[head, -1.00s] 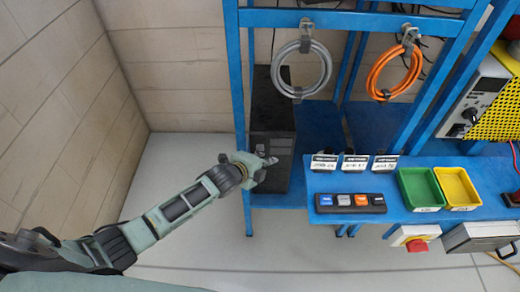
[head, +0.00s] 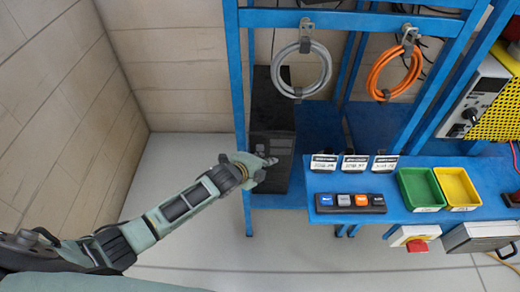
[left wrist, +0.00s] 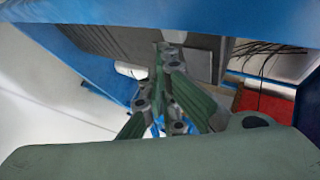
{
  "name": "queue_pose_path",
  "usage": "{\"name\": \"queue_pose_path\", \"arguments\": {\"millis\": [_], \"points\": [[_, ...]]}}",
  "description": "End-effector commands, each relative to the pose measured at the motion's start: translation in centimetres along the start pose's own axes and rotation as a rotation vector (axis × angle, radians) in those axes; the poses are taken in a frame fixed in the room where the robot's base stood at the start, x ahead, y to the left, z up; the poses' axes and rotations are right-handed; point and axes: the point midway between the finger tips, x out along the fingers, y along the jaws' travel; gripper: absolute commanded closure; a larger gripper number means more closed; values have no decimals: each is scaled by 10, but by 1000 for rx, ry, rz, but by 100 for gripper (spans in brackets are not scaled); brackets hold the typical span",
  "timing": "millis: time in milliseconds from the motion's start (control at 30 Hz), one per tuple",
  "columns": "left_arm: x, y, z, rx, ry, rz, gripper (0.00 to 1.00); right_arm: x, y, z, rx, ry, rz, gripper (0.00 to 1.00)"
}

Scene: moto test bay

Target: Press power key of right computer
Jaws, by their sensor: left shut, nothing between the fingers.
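One black computer tower (head: 274,100) stands on a low blue shelf at the left end of the blue rack in the head view. My left gripper (head: 270,161) is shut and empty, with its tips at the tower's front face. I cannot tell whether they touch it. In the left wrist view the shut fingers (left wrist: 172,60) point at a grey panel that looks like the tower's front (left wrist: 200,60). The power key cannot be made out; the gripper may hide it. Only one computer shows, and my right gripper is not in view.
The blue rack post (head: 240,110) stands just left of the tower. The blue bench (head: 400,180) to the right bears a button strip (head: 350,203), a green bin (head: 421,188) and a yellow bin (head: 457,187). A grey cable coil (head: 303,68) hangs above. The floor at left is free.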

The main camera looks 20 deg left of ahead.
Motion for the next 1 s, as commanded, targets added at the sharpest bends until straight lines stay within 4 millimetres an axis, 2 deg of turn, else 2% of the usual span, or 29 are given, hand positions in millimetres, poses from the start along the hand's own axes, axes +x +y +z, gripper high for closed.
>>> {"name": "queue_pose_path", "arguments": {"millis": [1000], "points": [[9, -7, 7, 1, 0, 0, 100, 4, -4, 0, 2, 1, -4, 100]]}}
